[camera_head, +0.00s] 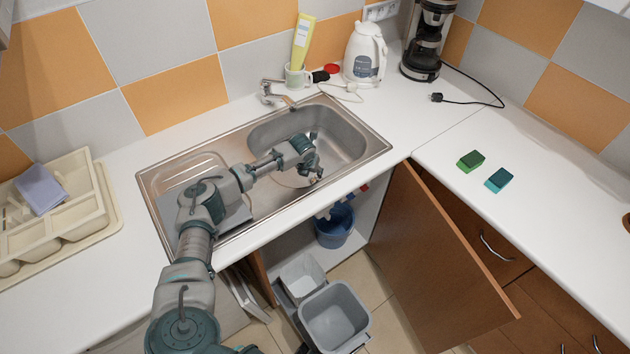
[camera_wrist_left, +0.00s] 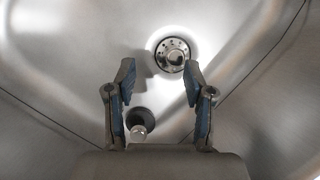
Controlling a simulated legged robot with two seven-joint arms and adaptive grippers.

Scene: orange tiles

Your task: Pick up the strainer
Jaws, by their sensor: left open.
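The strainer (camera_wrist_left: 173,55), a round metal piece with dark holes around a centre knob, sits in the sink floor and shows in the left wrist view. My left gripper (camera_wrist_left: 157,80) is open and empty, its two blue-padded fingers apart; the strainer lies beyond the right fingertip. A smaller dark round piece with a shiny knob (camera_wrist_left: 138,130) shows between the fingers, lower down. In the head view my left gripper (camera_head: 315,174) is low inside the steel sink basin (camera_head: 345,135); I cannot make out the strainer clearly there. My right gripper is not in view.
A faucet (camera_head: 268,92) stands behind the sink; a mug (camera_head: 297,77), white kettle (camera_head: 364,58) and coffee maker (camera_head: 424,42) stand farther back. Two sponges (camera_head: 471,160) lie on the right counter. A dish rack (camera_head: 60,215) is at left. A cabinet door (camera_head: 425,260) hangs open below.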

